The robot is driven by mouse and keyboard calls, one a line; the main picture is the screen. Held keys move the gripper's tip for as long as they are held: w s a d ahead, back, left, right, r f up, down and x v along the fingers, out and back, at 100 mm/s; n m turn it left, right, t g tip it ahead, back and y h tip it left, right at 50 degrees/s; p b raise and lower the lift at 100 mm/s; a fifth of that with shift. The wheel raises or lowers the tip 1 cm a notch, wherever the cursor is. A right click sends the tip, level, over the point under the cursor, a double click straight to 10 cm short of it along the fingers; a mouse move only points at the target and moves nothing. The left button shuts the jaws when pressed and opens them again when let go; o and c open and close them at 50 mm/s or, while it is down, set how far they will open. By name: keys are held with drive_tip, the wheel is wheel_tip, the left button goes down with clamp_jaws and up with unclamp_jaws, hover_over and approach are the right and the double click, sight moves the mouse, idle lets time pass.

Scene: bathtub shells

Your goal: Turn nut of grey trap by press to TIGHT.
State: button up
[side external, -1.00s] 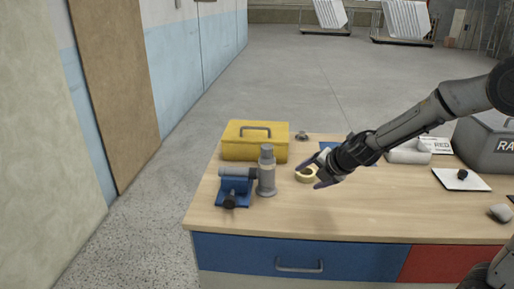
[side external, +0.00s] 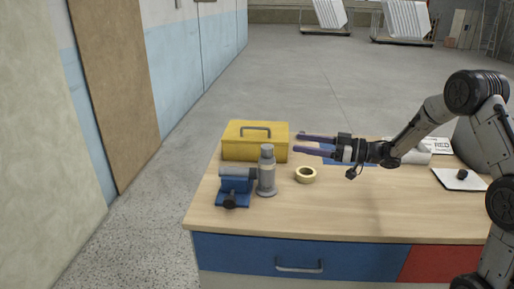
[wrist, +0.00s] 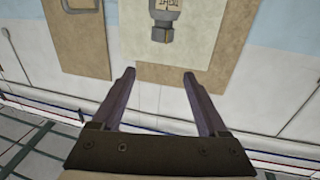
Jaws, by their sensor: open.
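A grey trap (side external: 267,178) stands upright on the wooden bench, with a wider collar near its top and a flared foot. A grey horizontal pipe (side external: 236,173) meets its left side above a blue clamp-like press (side external: 234,188) with a dark knob in front. I cannot make out which ring is the nut, nor any TIGHT mark. My gripper (side external: 297,143) is open and empty, level, pointing left, up and to the right of the trap and apart from it. In the wrist view both fingers of my gripper (wrist: 158,75) are spread with nothing between them.
A yellow toolbox (side external: 255,147) stands behind the trap. A tape ring (side external: 306,175) lies right of it. A white pad with a dark knob (side external: 461,180) lies at right. The front middle of the bench (side external: 350,215) is clear.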

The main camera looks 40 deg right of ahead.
sight(267, 149)
drive_tip(key=f+x, duration=0.1)
drive_tip(key=x, duration=0.3)
drive_tip(key=f+x, duration=0.1)
drive_tip(key=x, duration=0.4)
drive_tip(key=f+x, duration=0.1)
drive_tip(key=x, duration=0.4)
drive_tip(key=shift+f, duration=0.15)
clamp_jaws()
